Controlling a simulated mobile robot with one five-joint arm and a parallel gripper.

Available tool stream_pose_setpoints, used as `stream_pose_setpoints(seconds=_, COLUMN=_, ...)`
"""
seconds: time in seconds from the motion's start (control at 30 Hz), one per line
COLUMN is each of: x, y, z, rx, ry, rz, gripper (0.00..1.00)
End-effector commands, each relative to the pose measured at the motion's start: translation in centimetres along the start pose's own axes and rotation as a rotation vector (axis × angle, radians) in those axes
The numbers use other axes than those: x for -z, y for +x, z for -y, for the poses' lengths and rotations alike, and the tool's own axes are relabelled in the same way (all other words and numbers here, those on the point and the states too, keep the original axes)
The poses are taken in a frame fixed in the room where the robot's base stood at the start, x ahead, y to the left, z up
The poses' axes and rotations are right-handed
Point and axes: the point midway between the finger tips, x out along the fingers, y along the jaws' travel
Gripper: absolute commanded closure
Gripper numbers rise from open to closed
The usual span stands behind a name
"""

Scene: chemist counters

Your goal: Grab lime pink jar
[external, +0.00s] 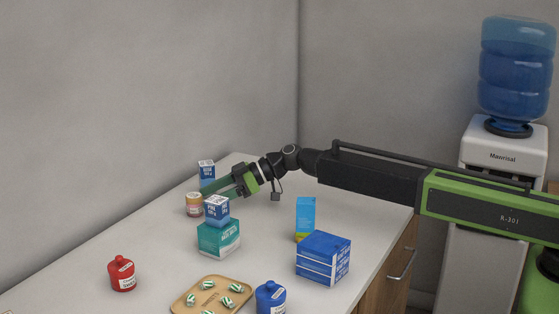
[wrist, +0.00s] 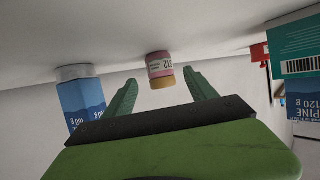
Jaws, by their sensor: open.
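The jar (external: 194,204), with a pink label and a tan-yellow lid, stands on the counter near the wall in the external view. In the wrist view, where the counter is at the top, the jar (wrist: 160,66) hangs upside down, ahead of my gripper and between the lines of its two fingers. My gripper (external: 213,190) is open and empty, its green fingers pointing left toward the jar; the fingers also show in the wrist view (wrist: 160,83). The jar appears beyond the fingertips; the exact gap is hard to tell.
A blue-and-white box (external: 207,170) stands behind the fingers. A small blue box (external: 217,207) sits on a teal box (external: 218,238) in front of them. A red jar (external: 122,274), wooden tray (external: 190,292), blue jar (external: 271,297) and blue boxes (external: 323,258) stand nearer.

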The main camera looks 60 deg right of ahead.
Motion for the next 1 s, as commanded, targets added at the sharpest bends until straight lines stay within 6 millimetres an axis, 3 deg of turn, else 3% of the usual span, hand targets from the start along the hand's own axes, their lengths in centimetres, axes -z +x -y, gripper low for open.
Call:
stream_pose_setpoints(seconds=0.13, x=0.0, y=1.2, z=0.0, rx=0.002, ry=-0.001, rz=0.0, gripper=0.34)
stream_pose_setpoints(seconds=0.37, x=0.0, y=5.1, z=0.1, rx=0.001, ry=0.0, rz=0.0, gripper=0.34)
stream_pose_setpoints(seconds=0.6, x=0.2, y=5.2, z=0.2, rx=0.001, ry=0.0, rz=0.0, gripper=0.35)
stream_pose_setpoints(seconds=1.0, x=0.2, y=5.1, z=0.1, rx=0.001, ry=0.0, rz=0.0, gripper=0.88)
